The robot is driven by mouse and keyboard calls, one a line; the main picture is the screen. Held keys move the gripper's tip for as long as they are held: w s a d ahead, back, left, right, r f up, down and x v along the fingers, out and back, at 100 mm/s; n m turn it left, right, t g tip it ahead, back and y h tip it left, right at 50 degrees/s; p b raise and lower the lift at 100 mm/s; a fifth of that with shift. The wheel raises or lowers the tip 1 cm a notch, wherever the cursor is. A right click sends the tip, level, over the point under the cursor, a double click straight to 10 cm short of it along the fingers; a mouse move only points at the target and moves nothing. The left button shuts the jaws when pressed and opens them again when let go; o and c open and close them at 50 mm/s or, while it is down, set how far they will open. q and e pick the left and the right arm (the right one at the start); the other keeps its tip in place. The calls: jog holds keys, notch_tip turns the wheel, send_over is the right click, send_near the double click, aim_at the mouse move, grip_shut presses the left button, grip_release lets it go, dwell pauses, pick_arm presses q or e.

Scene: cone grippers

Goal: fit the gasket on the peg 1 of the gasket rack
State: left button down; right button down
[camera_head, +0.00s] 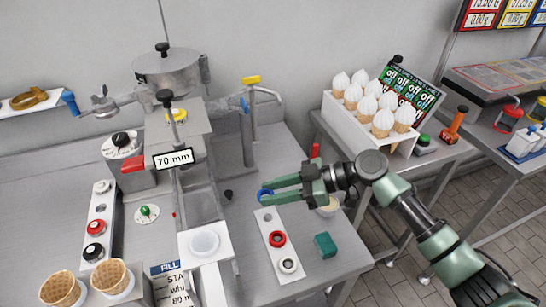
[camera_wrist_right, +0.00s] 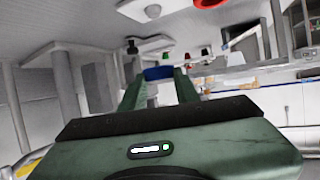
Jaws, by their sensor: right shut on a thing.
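My right gripper (camera_head: 268,190) reaches in from the right, shut on a blue ring-shaped gasket (camera_head: 264,196) at its fingertips. In the right wrist view the blue gasket (camera_wrist_right: 158,72) shows between the ends of the two green fingers. The gasket rack (camera_head: 266,229) is a long white plate on the steel counter, just below the gripper in the head view. My left gripper is not in view.
A green block (camera_head: 325,245) lies right of the rack. A machine with a "70 mm" sign (camera_head: 173,158) stands to the left, with a white cup holder (camera_head: 205,243). A white box of cones (camera_head: 370,125) stands on the table behind my right arm.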

aim_at(275, 218)
jog(key=shift+s+d+f, duration=0.2)
jog(key=shift+s+f, duration=0.15)
jog(key=shift+f, duration=0.25)
jog(key=shift+b, duration=0.55)
notch_tip(275, 218, down, 4)
jog(key=b, duration=0.4)
jog(key=shift+b, duration=0.7)
dwell(0.6)
jog(key=shift+f, duration=0.1)
